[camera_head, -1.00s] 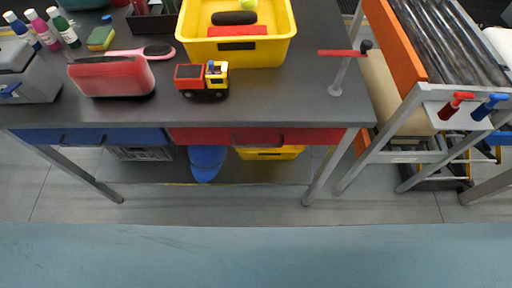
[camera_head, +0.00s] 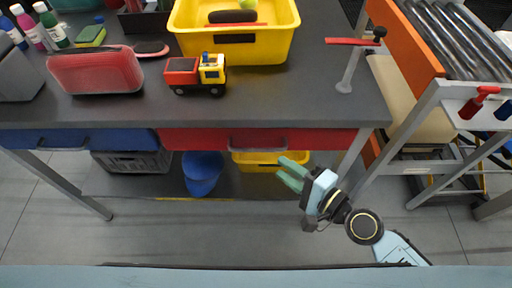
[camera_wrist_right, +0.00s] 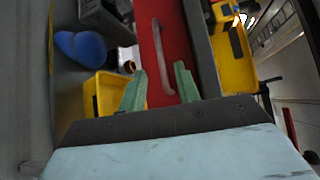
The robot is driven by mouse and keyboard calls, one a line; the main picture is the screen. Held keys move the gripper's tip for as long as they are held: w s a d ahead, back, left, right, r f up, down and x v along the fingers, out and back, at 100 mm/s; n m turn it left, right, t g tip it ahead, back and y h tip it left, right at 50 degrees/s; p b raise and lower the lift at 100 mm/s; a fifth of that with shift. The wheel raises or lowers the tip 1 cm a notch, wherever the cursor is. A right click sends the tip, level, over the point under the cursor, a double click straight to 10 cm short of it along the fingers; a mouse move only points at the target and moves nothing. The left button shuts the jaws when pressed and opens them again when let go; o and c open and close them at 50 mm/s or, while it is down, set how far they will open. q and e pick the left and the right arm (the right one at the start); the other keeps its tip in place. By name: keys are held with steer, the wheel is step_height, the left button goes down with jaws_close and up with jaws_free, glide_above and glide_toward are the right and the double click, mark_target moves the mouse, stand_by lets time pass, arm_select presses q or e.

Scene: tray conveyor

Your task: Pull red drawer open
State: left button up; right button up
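The red drawer (camera_head: 310,139) is closed under the grey tabletop, right of the blue drawer (camera_head: 75,139). Its grey bar handle (camera_head: 258,145) runs along the front. My right gripper (camera_head: 284,172), with green fingers, is just in front of and below the drawer, right of the handle, apart from it. In the right wrist view the fingers (camera_wrist_right: 159,80) are spread with nothing between them, pointing at the red drawer front (camera_wrist_right: 172,60) and its handle (camera_wrist_right: 157,45). My left gripper is not in view.
A yellow bin (camera_head: 288,42), a toy truck (camera_head: 194,75) and a red case (camera_head: 95,72) stand on the table. Below are a blue bucket (camera_head: 202,176) and a yellow bin (camera_head: 242,161). A table leg and the roller conveyor (camera_head: 455,40) are at right.

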mark_target(256, 150)
steer(key=x, duration=1)
steer(key=shift+w+a+f, duration=0.1)
steer(key=shift+w, duration=0.05)
jaws_close()
